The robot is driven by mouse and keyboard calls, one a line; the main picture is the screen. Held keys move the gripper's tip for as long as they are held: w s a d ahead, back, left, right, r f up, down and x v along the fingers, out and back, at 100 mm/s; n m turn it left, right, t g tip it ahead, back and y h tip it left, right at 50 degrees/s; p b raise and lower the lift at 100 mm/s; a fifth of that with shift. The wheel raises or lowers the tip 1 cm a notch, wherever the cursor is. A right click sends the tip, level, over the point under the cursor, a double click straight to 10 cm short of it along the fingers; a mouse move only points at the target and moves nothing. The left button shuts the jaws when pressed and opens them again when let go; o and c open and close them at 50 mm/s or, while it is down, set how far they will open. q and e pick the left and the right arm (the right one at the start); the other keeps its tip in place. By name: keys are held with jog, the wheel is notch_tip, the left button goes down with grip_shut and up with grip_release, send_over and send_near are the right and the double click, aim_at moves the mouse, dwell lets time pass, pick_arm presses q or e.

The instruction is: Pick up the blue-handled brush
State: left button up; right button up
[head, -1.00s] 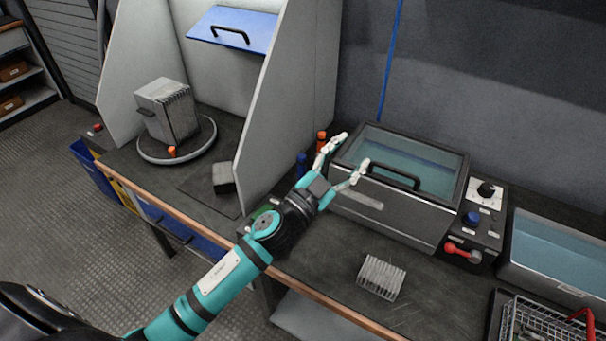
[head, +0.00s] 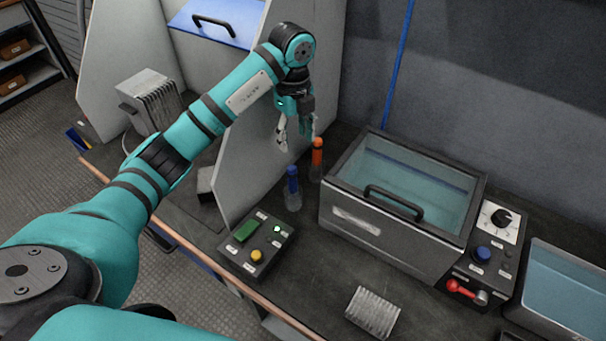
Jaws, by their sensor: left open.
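My left gripper (head: 296,143) points down above and slightly behind the blue handle, near the orange one. Its pale fingers are open with nothing between them. The fingers appear apart from both handles. My right gripper is not in view.
A grey partition panel (head: 262,150) stands just left of the brushes. The lidded tank (head: 385,235) is to the right, a control box (head: 257,243) in front. A finned metal block (head: 372,312) lies near the front edge.

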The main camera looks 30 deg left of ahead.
aim_at(293, 167)
pick_arm(q)
jog(key=shift+s+a+f, duration=0.1)
jog(key=shift+a+f, duration=0.05)
jog(key=shift+f, duration=0.4)
jog(key=shift+s+f, duration=0.45)
jog(key=shift+f, duration=0.15)
jog(key=f, duration=0.5)
jog(key=shift+s+p, duration=0.3)
jog(key=shift+p, duration=0.05)
jog(key=f, duration=0.3)
jog(key=shift+w, duration=0.2)
jog(key=shift+f, duration=0.4)
jog(key=shift+s+f+p, duration=0.1)
jog(key=shift+f+p, duration=0.25)
notch_tip(293, 167, down, 4)
jog(key=shift+r+p, duration=0.15)
jog(key=shift+p, duration=0.3)
jog(key=shift+f, duration=0.4)
grip_shut()
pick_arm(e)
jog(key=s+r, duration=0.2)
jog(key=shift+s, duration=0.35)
